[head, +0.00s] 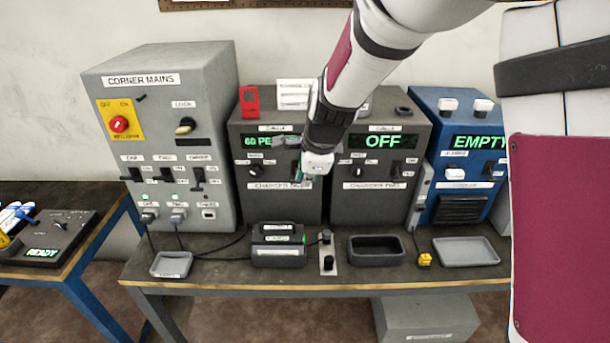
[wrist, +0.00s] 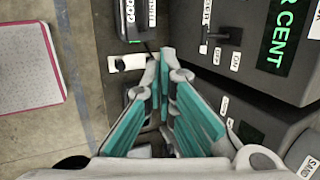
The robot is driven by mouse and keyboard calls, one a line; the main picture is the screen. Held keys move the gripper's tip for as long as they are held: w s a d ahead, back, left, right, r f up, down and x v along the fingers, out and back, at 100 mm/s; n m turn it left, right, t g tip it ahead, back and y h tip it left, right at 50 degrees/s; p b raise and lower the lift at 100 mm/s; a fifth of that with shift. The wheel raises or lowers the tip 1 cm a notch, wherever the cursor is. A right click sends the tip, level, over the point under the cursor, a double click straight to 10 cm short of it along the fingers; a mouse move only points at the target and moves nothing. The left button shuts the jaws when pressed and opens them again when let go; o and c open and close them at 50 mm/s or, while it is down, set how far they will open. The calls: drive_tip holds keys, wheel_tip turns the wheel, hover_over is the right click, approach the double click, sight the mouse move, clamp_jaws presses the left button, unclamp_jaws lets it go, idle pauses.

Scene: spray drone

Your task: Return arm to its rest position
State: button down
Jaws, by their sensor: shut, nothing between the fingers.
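My gripper (head: 300,176) is in front of the charger panels in the head view, its fingers close to the front of the left charger (head: 248,189). In the wrist view my gripper (wrist: 163,62) shows its teal finger pads converging at the tips, with nothing held between them. My white and maroon arm reaches down from the top right of the head view. It hides part of both chargers. The right charger (head: 372,213) reads OFF. The left charger's display starts with "60 PE"; the rest is hidden.
A grey Corner Mains cabinet (head: 165,90) stands left, a blue unit (head: 440,110) reading EMPTY right. On the bench are a battery-like black case (head: 278,256), an empty dark tray (head: 376,262), a grey tray (head: 466,262) and a yellow connector (head: 425,260). A side table stands far left.

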idle(0.3)
drive_tip(key=s+d+r+n, duration=0.8)
drive_tip(key=s+r, duration=0.3)
drive_tip(key=s+d+r+n, duration=0.1)
drive_tip(key=s+d+n, duration=0.1)
drive_tip(key=s, duration=0.4)
drive_tip(key=s+d+r+n+h, duration=0.1)
drive_tip(key=s+d+n, duration=0.2)
drive_tip(key=s, duration=0.3)
drive_tip(key=s+d+r+n+t, duration=0.1)
drive_tip(key=s+d+n, duration=0.2)
drive_tip(key=s+n, duration=0.2)
drive_tip(key=shift+s+d+h, duration=0.15)
drive_tip(key=shift+s+h, duration=0.25)
drive_tip(key=shift+s, duration=0.3)
